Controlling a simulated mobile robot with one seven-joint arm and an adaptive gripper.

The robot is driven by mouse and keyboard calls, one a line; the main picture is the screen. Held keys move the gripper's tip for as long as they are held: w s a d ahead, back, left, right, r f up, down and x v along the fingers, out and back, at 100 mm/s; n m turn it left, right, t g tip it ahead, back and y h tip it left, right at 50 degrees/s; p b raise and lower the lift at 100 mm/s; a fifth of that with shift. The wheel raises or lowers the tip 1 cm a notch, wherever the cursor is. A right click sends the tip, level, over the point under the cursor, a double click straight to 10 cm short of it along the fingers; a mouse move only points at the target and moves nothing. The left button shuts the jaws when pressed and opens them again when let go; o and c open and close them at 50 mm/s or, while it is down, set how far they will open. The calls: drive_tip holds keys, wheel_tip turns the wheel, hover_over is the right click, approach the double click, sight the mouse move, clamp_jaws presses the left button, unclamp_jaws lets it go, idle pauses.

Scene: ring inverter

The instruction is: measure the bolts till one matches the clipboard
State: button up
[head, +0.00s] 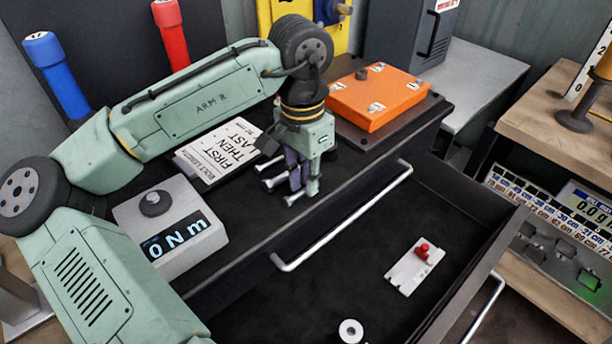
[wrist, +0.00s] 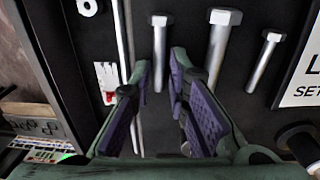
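Three silver bolts lie on the black cabinet top. In the wrist view they are a thin left bolt (wrist: 158,50), a thicker, longer middle bolt (wrist: 218,50) and a short right bolt (wrist: 265,60). In the head view their heads show beside my gripper (head: 302,178), the nearest bolt head (head: 291,199) at the front. My gripper (wrist: 161,66) is open and empty over the bolts. The left bolt appears between its fingertips; contact cannot be told. The clipboard (head: 218,155) lies left of the bolts, reading "BOLT LENGTH", "FIRST THEN LAST"; its smaller text is unreadable.
A grey torque meter (head: 170,228) reading "0 N m" stands front left. An orange case (head: 378,97) is behind right. The open drawer (head: 330,290) holds a white plate with a red piece (head: 414,266) and a ring (head: 350,330). A centimetre-marked measuring device (head: 548,222) with a display stands right.

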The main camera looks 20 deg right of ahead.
drive_tip(key=o, duration=0.3)
drive_tip(key=shift+o, duration=0.2)
